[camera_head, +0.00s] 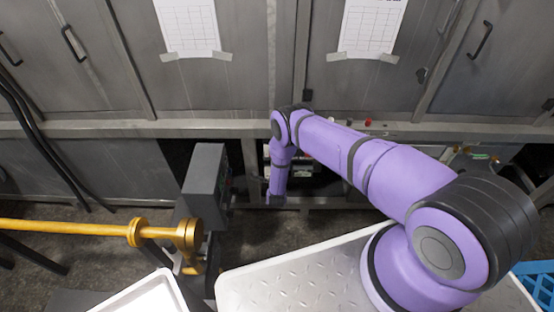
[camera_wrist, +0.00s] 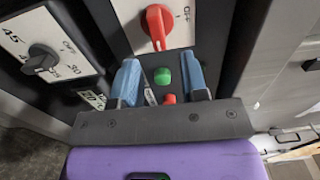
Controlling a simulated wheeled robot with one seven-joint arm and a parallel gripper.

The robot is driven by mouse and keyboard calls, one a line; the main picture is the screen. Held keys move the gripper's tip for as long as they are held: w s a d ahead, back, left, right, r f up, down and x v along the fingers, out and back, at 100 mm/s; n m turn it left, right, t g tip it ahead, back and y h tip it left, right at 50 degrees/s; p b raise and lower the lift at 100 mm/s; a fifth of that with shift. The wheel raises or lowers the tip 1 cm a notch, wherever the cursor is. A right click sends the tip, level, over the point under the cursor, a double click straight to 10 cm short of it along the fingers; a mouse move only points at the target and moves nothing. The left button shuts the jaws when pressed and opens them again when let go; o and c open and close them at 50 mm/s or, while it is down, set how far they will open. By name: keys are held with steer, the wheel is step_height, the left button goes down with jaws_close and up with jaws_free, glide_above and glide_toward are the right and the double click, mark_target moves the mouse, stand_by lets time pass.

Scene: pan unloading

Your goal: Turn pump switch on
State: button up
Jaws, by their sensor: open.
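In the wrist view a red rotary switch (camera_wrist: 156,27) sits on a white plate with partly legible lettering. A green button (camera_wrist: 162,76) and a red button (camera_wrist: 169,98) lie below it. A black dial (camera_wrist: 41,60) on another white plate marked with numbers is at the left. Which control is the pump switch I cannot read. My gripper (camera_wrist: 161,77) is open and empty; its blue fingers lie either side of the green button in the picture, below the red switch. Contact with the panel cannot be told. The head view shows the grey control box (camera_head: 205,177), but not my fingers clearly.
A yellow bar (camera_head: 75,226) with a knobbed end reaches in from the left near the control box. A white tray (camera_head: 145,295) and a ribbed metal surface (camera_head: 300,272) are in front. Grey cabinets (camera_head: 105,60) close off the back. A blue crate (camera_head: 540,285) is at right.

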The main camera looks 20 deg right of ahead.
steer(key=v, duration=0.7)
steer(key=shift+s, duration=0.15)
steer(key=shift+s, duration=0.1)
